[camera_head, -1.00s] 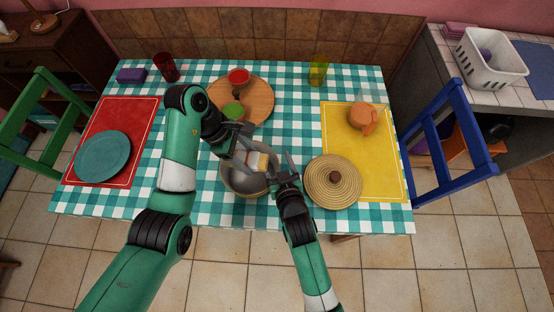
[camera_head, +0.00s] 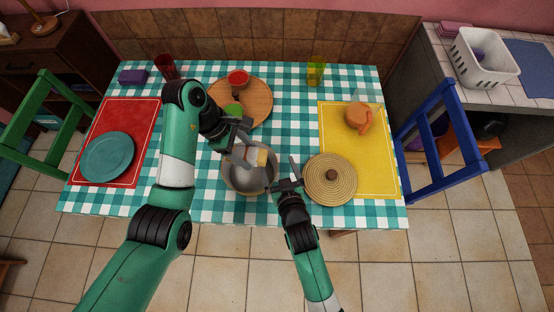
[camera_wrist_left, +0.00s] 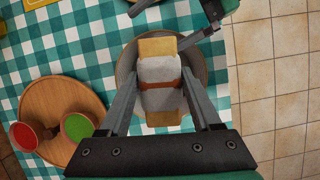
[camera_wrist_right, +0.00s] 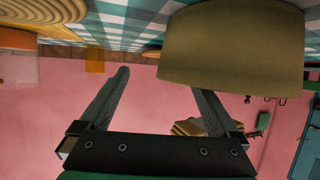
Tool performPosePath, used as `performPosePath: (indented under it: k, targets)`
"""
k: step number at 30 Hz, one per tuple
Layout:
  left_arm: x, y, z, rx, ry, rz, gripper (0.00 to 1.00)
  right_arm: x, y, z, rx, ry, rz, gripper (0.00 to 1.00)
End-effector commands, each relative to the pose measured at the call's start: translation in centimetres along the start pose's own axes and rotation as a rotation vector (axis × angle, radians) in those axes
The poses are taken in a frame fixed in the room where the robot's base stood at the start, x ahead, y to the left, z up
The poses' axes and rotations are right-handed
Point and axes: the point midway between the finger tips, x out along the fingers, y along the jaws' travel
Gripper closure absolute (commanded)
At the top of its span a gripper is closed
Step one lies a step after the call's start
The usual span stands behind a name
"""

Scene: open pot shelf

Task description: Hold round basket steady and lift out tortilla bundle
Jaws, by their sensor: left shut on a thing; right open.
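The round basket (camera_head: 236,185) stands near the table's front edge; its rim shows around the bundle in the left wrist view (camera_wrist_left: 203,68). The tortilla bundle (camera_head: 261,157) is wrapped in white cloth with a brown band, yellowish at both ends. My left gripper (camera_head: 246,153) is shut on the tortilla bundle (camera_wrist_left: 160,72), over the basket's opening. I cannot tell whether the bundle is clear of the basket floor. My right gripper (camera_head: 288,172) is open and empty beside the basket's right side. In the right wrist view the basket wall (camera_wrist_right: 232,50) is close to one finger.
A round woven lid (camera_head: 330,188) with a dark knob lies just right of my right gripper. A wooden board (camera_head: 258,103) with a red bowl (camera_head: 238,77) and a green bowl (camera_head: 231,109) is behind the basket. An orange jug (camera_head: 357,117) stands on the yellow mat (camera_head: 370,175).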

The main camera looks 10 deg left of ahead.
Motion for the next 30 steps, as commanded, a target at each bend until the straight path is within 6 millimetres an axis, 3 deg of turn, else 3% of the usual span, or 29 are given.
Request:
performPosePath:
  k: [9, 17, 30]
  targets:
    - [-1.9, 0.0, 0.8, 0.000, 0.000, 0.001, 1.00, -1.9, 0.0, -0.2, 0.000, 0.000, 0.000, 0.03]
    - [-2.1, 0.0, 0.9, 0.001, 0.000, 0.001, 1.00, -2.2, 0.0, -0.1, 0.000, 0.001, 0.000, 0.03]
    - [-6.9, 0.0, 2.9, 0.000, 0.000, 0.001, 1.00, -6.0, 0.0, -2.6, 0.000, 0.000, -0.001, 0.03]
